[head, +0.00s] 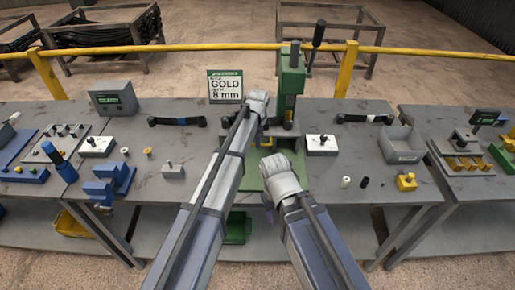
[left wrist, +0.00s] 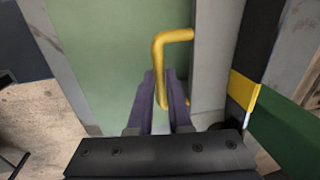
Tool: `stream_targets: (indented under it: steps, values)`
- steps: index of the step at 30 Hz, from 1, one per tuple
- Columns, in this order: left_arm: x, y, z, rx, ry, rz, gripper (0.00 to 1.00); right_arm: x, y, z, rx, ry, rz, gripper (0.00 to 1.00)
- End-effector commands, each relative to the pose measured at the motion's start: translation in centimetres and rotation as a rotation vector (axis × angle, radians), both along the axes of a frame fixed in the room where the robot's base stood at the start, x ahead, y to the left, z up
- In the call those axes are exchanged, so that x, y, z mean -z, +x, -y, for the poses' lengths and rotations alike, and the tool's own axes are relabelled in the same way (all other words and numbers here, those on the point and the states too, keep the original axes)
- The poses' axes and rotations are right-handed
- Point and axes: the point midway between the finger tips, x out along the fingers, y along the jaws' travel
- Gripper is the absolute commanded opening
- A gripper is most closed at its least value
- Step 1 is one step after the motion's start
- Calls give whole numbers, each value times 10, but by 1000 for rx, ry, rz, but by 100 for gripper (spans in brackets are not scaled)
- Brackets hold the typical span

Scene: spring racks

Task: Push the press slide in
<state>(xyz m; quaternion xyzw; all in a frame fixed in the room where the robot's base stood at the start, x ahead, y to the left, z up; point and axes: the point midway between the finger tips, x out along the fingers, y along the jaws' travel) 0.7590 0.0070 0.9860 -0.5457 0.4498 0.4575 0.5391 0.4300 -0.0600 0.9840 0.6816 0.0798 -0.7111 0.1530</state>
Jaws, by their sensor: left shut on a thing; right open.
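The green press (head: 291,82) stands at the back middle of the bench, with a dark lever rising from its top. A yellow handle (left wrist: 175,36) shows in the left wrist view, bent and joined to a grey upright part, which I take for the slide (left wrist: 208,65). My left gripper (left wrist: 165,85) is shut on this handle, its purple fingers on either side of the bar. In the head view my left gripper (head: 264,122) is low at the front of the press, partly hidden by its own wrist. My right gripper (head: 268,203) is open, nearer the front edge, apart from the press.
A sign reading GOLD 8 mm (head: 225,87) stands left of the press. A grey bin (head: 401,144) and small parts are at the right, blue fixtures (head: 107,180) at the left. A yellow rail runs behind.

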Motion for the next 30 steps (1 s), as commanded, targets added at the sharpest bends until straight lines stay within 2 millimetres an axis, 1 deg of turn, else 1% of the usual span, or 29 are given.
stream_targets:
  steps: [1, 10, 11, 18, 26, 30]
  values:
    - [0, 5, 0, 0, -1, 6, 0, 0, 0, 0, 0, 0, 0, 50]
    - [-1, 7, 0, 0, -1, 11, 0, 0, 0, 0, 0, 0, 0, 50]
    - [-1, 7, 0, 0, -1, 11, 19, 0, 0, 0, 0, 0, 0, 50]
    - [0, 6, 0, 0, 0, 8, 46, 0, 0, 0, 0, 0, 0, 50]
    - [-1, 4, 0, 0, 0, 6, 47, 0, 0, 0, 0, 0, 0, 50]
    - [-5, 3, 0, 0, 0, 6, 47, -5, 0, 0, 0, 0, 0, 50]
